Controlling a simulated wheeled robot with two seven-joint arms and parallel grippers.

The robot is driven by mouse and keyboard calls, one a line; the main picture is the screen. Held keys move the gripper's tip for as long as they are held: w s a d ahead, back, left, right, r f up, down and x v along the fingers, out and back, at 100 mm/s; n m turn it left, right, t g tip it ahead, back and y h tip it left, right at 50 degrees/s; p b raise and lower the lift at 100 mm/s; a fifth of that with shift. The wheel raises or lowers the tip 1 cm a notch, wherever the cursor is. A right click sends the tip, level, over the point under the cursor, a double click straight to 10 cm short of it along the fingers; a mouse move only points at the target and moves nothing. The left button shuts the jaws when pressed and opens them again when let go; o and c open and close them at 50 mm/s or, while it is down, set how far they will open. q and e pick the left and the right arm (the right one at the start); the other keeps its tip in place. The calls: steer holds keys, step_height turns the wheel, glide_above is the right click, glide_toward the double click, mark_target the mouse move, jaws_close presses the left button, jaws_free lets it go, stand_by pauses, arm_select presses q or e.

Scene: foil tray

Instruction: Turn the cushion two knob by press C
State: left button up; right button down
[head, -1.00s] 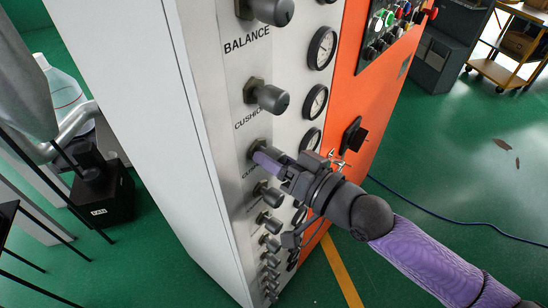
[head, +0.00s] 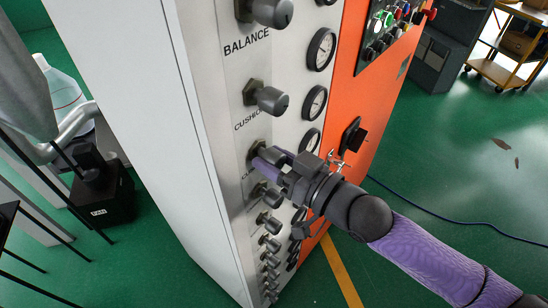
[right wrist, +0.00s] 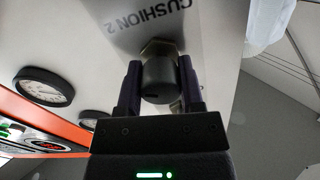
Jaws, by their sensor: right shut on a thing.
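The cushion two knob (right wrist: 161,80) is a dark grey round knob on a brass-coloured hex base, beside the "CUSHION 2" label (right wrist: 150,16) in the right wrist view. My right gripper (right wrist: 161,72) has one finger on each side of it and is shut on it. In the head view, my right gripper (head: 268,158) reaches the panel from the right with its purple fingers at this knob, largely covering it. My left gripper is not in view.
The press (head: 232,110) has a column of similar knobs, with another cushion knob (head: 266,99) just above and smaller knobs close below. Gauges (head: 316,103) and a black switch (head: 353,136) stand close to my right gripper. A blue cable lies on the green floor.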

steer(key=shift+f, duration=0.2)
steer(key=shift+c, duration=1.1)
jaws_free()
steer(key=shift+r, duration=0.1)
steer(key=b+v, duration=0.1)
steer(key=v, duration=0.9)
stand_by(0.6)
